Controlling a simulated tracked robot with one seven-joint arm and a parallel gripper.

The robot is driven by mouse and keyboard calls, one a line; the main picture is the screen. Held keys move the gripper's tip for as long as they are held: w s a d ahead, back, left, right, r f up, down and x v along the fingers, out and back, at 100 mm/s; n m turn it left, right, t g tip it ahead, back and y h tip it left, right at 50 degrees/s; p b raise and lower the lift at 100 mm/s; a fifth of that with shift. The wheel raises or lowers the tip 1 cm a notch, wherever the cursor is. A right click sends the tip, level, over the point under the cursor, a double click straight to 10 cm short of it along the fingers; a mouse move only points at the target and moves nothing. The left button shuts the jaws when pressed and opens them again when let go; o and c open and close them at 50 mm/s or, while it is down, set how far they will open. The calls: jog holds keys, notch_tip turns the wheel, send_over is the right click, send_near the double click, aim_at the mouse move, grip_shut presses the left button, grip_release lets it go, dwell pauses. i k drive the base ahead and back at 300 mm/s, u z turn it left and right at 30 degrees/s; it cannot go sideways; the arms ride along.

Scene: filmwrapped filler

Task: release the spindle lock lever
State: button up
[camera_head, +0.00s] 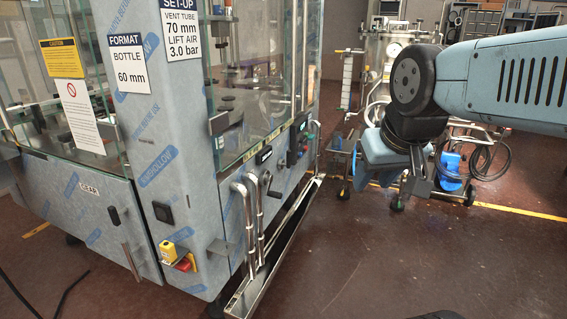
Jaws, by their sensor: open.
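The filling machine (165,140) stands at the left, its panels in pale blue printed film. A small crank-like dark handle (272,193) sticks out of its right-hand panel, beside a round knob. I cannot tell whether this is the spindle lock lever; nothing in view is labelled so. My gripper (416,188) hangs below my arm at the right. It is open, seen from the side, with no object visible between its fingers. It is well apart from the machine, with open floor between them. Part of the gripper is hidden behind its own body.
Bent metal pipes (250,215) and a long metal trough (262,285) stand out along the panel's foot. A yellow and red switch (178,257) juts from the machine's corner. A wheeled trolley and a blue container (450,168) are behind my gripper. The middle floor is clear.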

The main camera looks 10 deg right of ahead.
aim_at(288, 164)
jog(key=u, duration=0.05)
jog(key=i, duration=0.9)
jog(key=k, duration=0.65)
jog(key=z, duration=0.5)
jog(key=i, duration=1)
jog(key=u, duration=0.05)
